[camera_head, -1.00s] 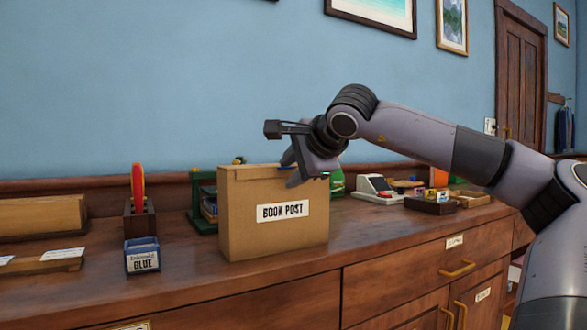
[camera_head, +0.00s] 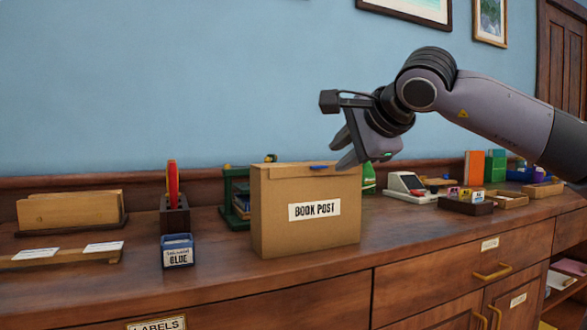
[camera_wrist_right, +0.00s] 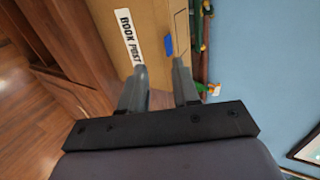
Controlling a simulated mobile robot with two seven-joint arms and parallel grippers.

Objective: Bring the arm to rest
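My right gripper (camera_head: 345,149) is in the air just above and behind the top right of the cardboard BOOK POST box (camera_head: 290,235). Its two fingers are apart with nothing between them; the fingers also show in the right wrist view (camera_wrist_right: 160,88). A small blue item (camera_head: 319,167) lies on the box top, and it also shows in the right wrist view (camera_wrist_right: 168,46), beyond the fingertips. The box stands upright on the wooden counter. My left gripper is in neither view.
On the counter (camera_head: 215,283) stand a blue glue box (camera_head: 177,251), a dark holder with a red item (camera_head: 173,192), a letter rack (camera_head: 70,211), a small white machine (camera_head: 408,187) and trays at right (camera_head: 468,204). The air above the box's left side is free.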

